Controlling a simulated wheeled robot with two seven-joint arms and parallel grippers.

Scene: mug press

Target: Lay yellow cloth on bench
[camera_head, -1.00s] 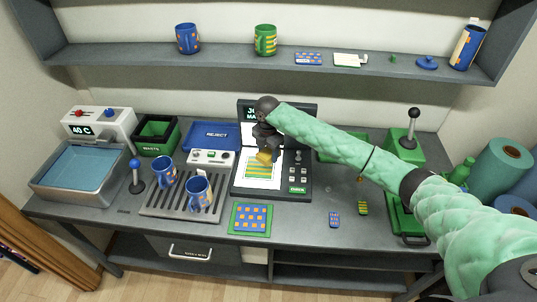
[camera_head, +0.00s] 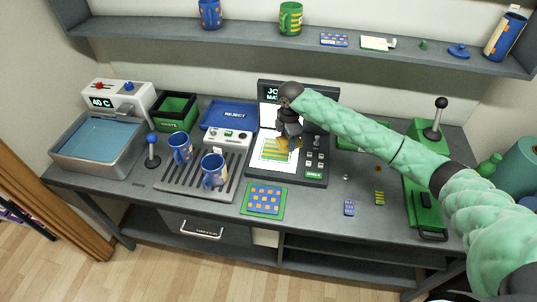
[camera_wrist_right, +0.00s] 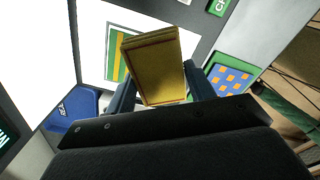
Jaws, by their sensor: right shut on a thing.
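The yellow cloth (camera_head: 281,146) is a small folded piece in the jaws of my right gripper (camera_head: 288,136). In the right wrist view, the cloth (camera_wrist_right: 152,62) sticks out between the two dark fingers of the gripper (camera_wrist_right: 157,88), which are shut on it. My right arm reaches in from the right. The gripper and cloth are over the lit white panel of the job-mat station, by a green-and-yellow striped picture (camera_head: 276,151). The grey bench (camera_head: 318,213) runs beneath. My left gripper is not in view.
Two blue mugs (camera_head: 180,149) (camera_head: 214,173) stand on the drip tray (camera_head: 167,187). A green mat with a dotted blue pattern (camera_head: 264,200) lies at the bench front. Small coloured tags (camera_head: 349,208) (camera_head: 379,198) lie to its right. A green press (camera_head: 425,205) is further right.

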